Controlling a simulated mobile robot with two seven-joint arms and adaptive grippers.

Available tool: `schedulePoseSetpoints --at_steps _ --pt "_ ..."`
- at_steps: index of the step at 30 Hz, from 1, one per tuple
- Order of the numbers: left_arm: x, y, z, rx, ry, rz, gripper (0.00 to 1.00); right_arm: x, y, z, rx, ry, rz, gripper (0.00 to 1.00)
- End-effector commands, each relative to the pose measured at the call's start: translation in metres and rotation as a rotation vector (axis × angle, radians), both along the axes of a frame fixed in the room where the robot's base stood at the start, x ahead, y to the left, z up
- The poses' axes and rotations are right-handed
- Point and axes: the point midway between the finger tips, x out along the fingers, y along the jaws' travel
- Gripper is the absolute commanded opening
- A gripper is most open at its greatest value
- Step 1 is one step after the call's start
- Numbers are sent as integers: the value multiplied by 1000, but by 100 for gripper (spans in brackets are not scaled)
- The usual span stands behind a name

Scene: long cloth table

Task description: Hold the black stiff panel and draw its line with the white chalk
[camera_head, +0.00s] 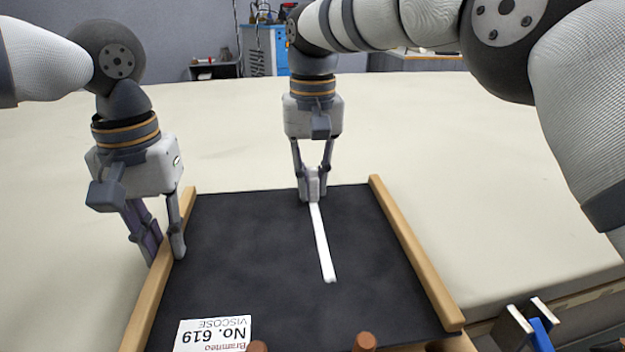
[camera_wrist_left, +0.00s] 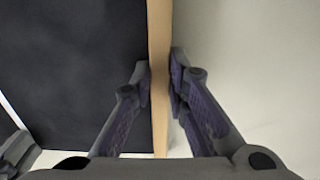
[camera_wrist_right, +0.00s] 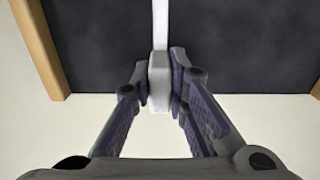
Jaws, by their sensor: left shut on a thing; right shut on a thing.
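The black stiff panel (camera_head: 260,255) lies on the table with wooden rails along its left and right sides. A white line (camera_head: 322,245) runs down its middle from the far edge toward the near part. My left gripper (camera_head: 160,245) is shut on the panel's left wooden rail, which shows between its fingers in the left wrist view (camera_wrist_left: 159,80). My right gripper (camera_head: 313,190) is shut on the white chalk (camera_wrist_right: 159,80) at the panel's far edge. The chalk meets the top end of the white line. Its tip is hard to tell from the line.
Brown pegs (camera_head: 364,342) stand at the near edge. Blue and white items (camera_head: 530,325) are at the lower right. The cream table (camera_head: 420,130) is clear beyond the panel.

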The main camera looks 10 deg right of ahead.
Motion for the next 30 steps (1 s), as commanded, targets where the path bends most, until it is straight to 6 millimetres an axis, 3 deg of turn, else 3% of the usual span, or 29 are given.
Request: schedulePoseSetpoints --at_steps 15,30 --pt "0 0 1 0 -1 0 0 1 0 64 0 -4 -1 0" --pt "0 0 0 0 -1 0 0 0 0 70 0 -2 0 0"
